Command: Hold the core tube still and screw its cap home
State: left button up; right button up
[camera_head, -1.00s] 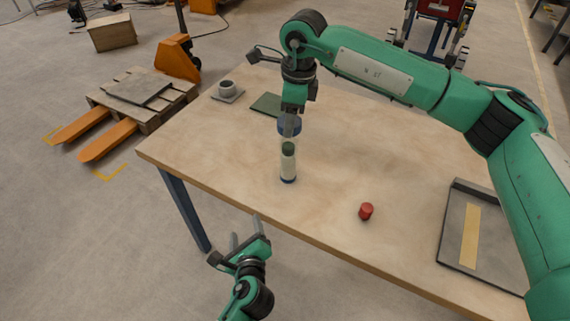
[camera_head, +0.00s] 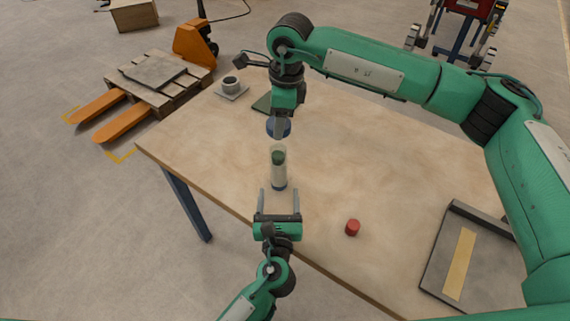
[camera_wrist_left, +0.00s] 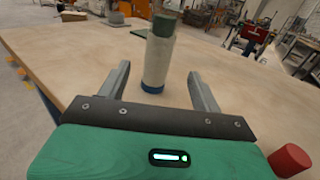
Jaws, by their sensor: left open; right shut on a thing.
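The core tube (camera_head: 279,172), pale with dark green near its top and a blue foot, stands upright on the table. It also shows in the left wrist view (camera_wrist_left: 158,62). My right gripper (camera_head: 279,122) points down above it, shut on the blue cap (camera_head: 287,129). The cap appears apart from the tube's top, with a small gap. My left gripper (camera_head: 279,192) is open at the table's front edge, its fingers pointing at the tube. In the left wrist view the tube shows between the two fingers, touching neither; its depth relative to the fingertips is hard to tell.
A red cylinder (camera_head: 352,228) stands on the table (camera_head: 380,160) right of my left gripper. A dark tray (camera_head: 437,268) with a yellow strip lies at the right. A grey cup on a plate (camera_head: 231,84) and a green mat (camera_head: 262,104) are at the back left.

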aim_at(279, 161)
pick_arm(q)
jog(key=shift+d, duration=0.1)
jog(key=shift+s+a+r, duration=0.15)
jog(key=shift+s+a, duration=0.05)
jog(key=shift+a, duration=0.1)
pick_arm(e)
jog(key=shift+s+a+r, duration=0.15)
jog(key=shift+s+a, duration=0.1)
jog(key=shift+a, duration=0.05)
pick_arm(q)
jog(key=shift+w, duration=0.2)
pick_arm(e)
jog(key=shift+d, duration=0.1)
pick_arm(q)
jog(key=w, duration=1.1)
jog(key=shift+w+d, duration=0.3)
jog(key=shift+w, duration=0.1)
pick_arm(e)
jog(key=shift+w, duration=0.15)
pick_arm(q)
jog(key=shift+c, duration=0.3)
grip_shut()
pick_arm(e)
jog(key=shift+f, duration=2.55)
